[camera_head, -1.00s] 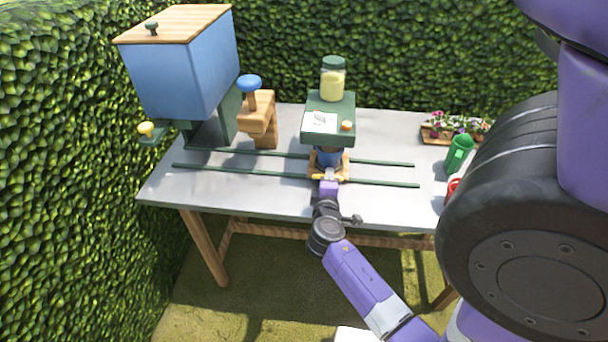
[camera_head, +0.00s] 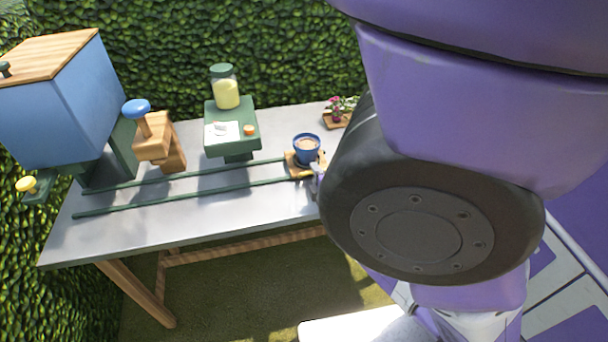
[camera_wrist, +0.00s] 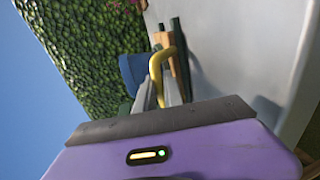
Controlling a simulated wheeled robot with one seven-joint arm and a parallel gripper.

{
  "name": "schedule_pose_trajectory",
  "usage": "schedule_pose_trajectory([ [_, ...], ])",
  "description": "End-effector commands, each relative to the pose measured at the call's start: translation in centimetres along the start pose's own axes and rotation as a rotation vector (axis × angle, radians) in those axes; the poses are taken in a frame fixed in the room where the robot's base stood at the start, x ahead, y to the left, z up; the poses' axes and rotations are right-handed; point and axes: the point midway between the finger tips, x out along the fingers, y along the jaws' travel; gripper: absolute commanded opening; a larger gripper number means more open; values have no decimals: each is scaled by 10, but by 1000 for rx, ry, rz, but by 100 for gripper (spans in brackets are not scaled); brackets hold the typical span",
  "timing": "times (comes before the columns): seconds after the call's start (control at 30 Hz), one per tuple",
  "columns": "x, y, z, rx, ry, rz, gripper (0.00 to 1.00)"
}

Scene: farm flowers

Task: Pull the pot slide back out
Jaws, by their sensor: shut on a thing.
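The pot slide (camera_head: 296,171), a small wooden carriage, sits at the right end of the two green rails (camera_head: 190,195), clear of the green dispenser stand (camera_head: 232,146). The pot also shows in the wrist view (camera_wrist: 130,72), beside the slide's yellow handle (camera_wrist: 156,66). My gripper (camera_wrist: 159,92) is shut on this handle. In the head view only a bit of my gripper (camera_head: 319,183) shows at the slide's right side, and my arm hides the rest.
A blue hopper (camera_head: 60,105) with a wooden lid stands at the left, beside a wooden press (camera_head: 158,145) with a blue knob. A jar (camera_head: 225,88) tops the green stand. A flower tray (camera_head: 337,121) lies behind the slide. The rails left of the slide are clear.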

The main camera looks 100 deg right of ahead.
Motion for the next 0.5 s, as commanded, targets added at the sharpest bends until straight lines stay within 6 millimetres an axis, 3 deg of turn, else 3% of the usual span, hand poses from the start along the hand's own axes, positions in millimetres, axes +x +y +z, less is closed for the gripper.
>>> schedule_pose_trajectory([
  [0.47,0,-2,9,-1,-8,-3,0],
  [0.5,0,-2,10,-1,-9,-3,18],
])
